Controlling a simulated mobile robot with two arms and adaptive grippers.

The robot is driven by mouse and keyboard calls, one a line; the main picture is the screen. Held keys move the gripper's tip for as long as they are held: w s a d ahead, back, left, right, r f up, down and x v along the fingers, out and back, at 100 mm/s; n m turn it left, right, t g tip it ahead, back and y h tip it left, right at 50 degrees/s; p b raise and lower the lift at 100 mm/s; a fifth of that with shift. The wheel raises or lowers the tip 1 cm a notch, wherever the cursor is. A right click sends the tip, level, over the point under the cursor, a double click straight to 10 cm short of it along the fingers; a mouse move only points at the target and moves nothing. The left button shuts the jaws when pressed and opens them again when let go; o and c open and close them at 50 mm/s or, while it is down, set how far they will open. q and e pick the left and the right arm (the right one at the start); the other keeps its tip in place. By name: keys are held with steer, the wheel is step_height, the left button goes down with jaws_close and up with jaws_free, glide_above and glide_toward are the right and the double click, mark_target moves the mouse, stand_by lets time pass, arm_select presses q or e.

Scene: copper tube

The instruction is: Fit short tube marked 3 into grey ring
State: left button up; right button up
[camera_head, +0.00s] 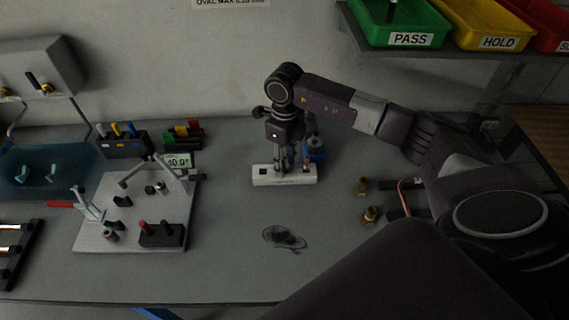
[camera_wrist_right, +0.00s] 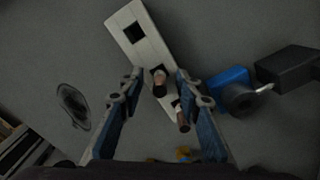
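A white block (camera_head: 262,180) with square holes lies on the bench and also shows in the right wrist view (camera_wrist_right: 124,18). Two short copper tubes stand in its holes: one near the middle (camera_wrist_right: 159,84) and one near the end (camera_wrist_right: 183,122). The hole at the other end is empty. No number is readable on either tube. My right gripper (camera_wrist_right: 158,86) points down over the block, its fingers apart, with the middle tube between them and gaps at both sides. In the head view, the right gripper (camera_head: 293,168) partly hides the block's tubes. I cannot identify the grey ring for certain. My left gripper is not in view.
A pale fixture plate (camera_head: 90,240) with clamps stands at left. A blue-and-dark round item (camera_head: 316,152) sits close behind the block. Brass fittings (camera_head: 370,215) stand at right. A dark transparent item (camera_head: 284,238) lies in front, with clear bench around it.

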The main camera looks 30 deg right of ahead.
steer(key=shift+f, duration=0.25)
jaws_close()
step_height(320, 180, up, 20)
steer(key=b, duration=0.3)
steer(key=shift+b, duration=0.4)
